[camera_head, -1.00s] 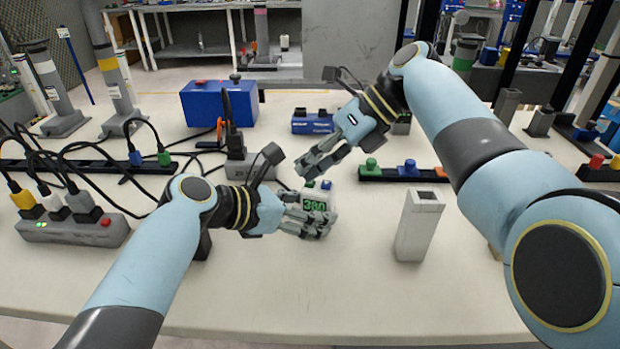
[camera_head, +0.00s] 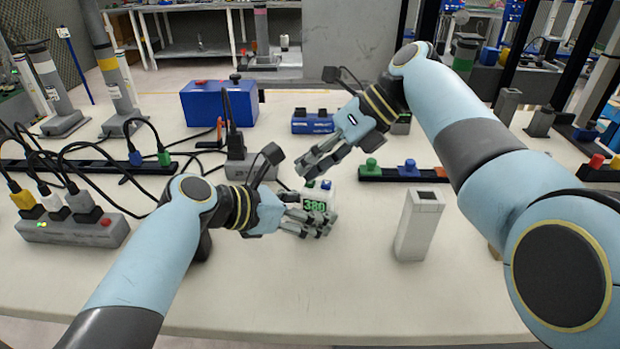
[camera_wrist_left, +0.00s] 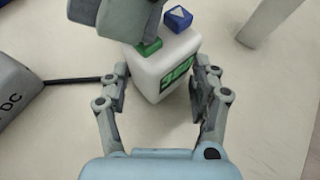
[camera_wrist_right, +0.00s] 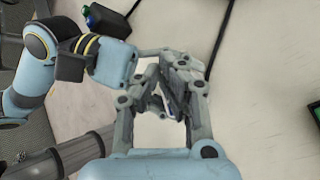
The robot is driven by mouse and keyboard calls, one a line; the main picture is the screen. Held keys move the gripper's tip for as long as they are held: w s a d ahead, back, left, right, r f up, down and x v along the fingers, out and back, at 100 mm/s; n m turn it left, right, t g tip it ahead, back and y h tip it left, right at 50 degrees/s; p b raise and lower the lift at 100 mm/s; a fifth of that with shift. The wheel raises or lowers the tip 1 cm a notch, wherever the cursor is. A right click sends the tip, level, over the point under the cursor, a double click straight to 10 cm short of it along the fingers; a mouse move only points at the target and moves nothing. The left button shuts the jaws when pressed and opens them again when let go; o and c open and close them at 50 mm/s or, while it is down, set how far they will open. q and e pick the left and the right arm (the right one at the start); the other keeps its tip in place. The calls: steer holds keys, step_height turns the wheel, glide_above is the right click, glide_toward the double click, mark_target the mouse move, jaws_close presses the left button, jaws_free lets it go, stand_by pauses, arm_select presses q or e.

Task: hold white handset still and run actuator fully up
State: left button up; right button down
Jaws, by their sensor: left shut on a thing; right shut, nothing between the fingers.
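The white handset (camera_head: 318,194) is held a little above the bench between the fingers of my left gripper (camera_head: 308,222). It is upright, with a lit green display facing me that appears to read 380. In the left wrist view the handset (camera_wrist_left: 150,70) has a green button (camera_wrist_left: 148,47) and a blue arrow button (camera_wrist_left: 178,18) on top. My right gripper (camera_head: 308,166) is shut and empty, its fingertips just above the handset beside the green button. I cannot tell whether they touch it. Which column is the actuator is not clear.
A grey-white square column (camera_head: 418,228) stands to the right of the handset. A black strip with coloured buttons (camera_head: 405,170) lies behind it. A grey power strip (camera_head: 75,230) with cables is at the left, and a blue box (camera_head: 219,103) stands behind. The front of the bench is clear.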

steer(key=shift+r, duration=0.9)
steer(key=shift+r, duration=0.1)
steer(key=shift+r, duration=2.4)
arm_select(q)
steer(key=o, duration=0.9)
steer(key=shift+o, duration=0.2)
